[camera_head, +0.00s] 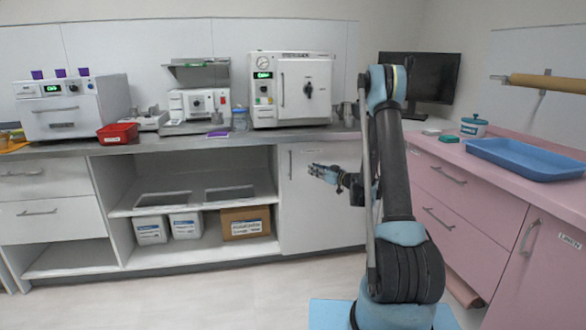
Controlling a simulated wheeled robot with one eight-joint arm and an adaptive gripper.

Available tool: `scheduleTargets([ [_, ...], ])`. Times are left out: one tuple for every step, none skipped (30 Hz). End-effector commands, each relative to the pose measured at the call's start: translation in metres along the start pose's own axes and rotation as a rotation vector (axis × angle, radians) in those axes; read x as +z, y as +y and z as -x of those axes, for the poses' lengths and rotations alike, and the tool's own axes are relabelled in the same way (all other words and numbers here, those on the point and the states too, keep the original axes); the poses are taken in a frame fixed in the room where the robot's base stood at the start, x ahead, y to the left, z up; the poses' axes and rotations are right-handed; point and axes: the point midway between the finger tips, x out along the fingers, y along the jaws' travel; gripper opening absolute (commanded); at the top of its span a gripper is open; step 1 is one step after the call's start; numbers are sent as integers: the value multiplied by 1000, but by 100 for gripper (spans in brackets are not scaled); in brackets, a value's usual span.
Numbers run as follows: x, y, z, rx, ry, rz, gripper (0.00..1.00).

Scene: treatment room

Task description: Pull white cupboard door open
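The white cupboard door (318,220) is below the grey counter, just right of the open shelves. It looks closed, flush with the cabinet front. Its vertical metal handle (290,164) is near the door's upper left edge. My gripper (312,171) points left in front of the door, a little to the right of the handle in the picture. No contact with the handle shows. The fingers are small and seen nearly side-on, so their opening is unclear. My arm hides the right side of the door area.
Open shelves (122,211) hold white boxes (151,230) and a cardboard box (246,224). White drawers (52,220) are at far left. Pink cabinets (440,205) with a blue tray (525,158) on top stand close on the right. The floor (220,295) before the door is clear.

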Motion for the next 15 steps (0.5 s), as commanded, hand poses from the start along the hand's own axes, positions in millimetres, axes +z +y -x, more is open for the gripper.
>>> scheduleTargets([
  [3, 3, 0, 4, 6, 4, 17],
  [4, 4, 0, 6, 9, 5, 17],
  [5, 5, 0, 7, 12, 6, 17],
  [5, 6, 0, 8, 13, 6, 17],
  [5, 7, -1, 9, 14, 7, 17],
  [5, 7, -3, 10, 15, 7, 17],
  [5, 8, -5, 10, 15, 7, 17],
  [5, 8, -7, 10, 14, 7, 17],
  [5, 9, -12, 11, 14, 7, 17],
  [5, 10, -15, 12, 14, 7, 17],
  [5, 10, -19, 13, 14, 7, 17],
  [5, 11, -26, 13, 14, 6, 17],
  [5, 11, -31, 13, 14, 6, 17],
  [5, 11, -36, 12, 14, 6, 17],
  [5, 12, -43, 13, 13, 6, 17],
])
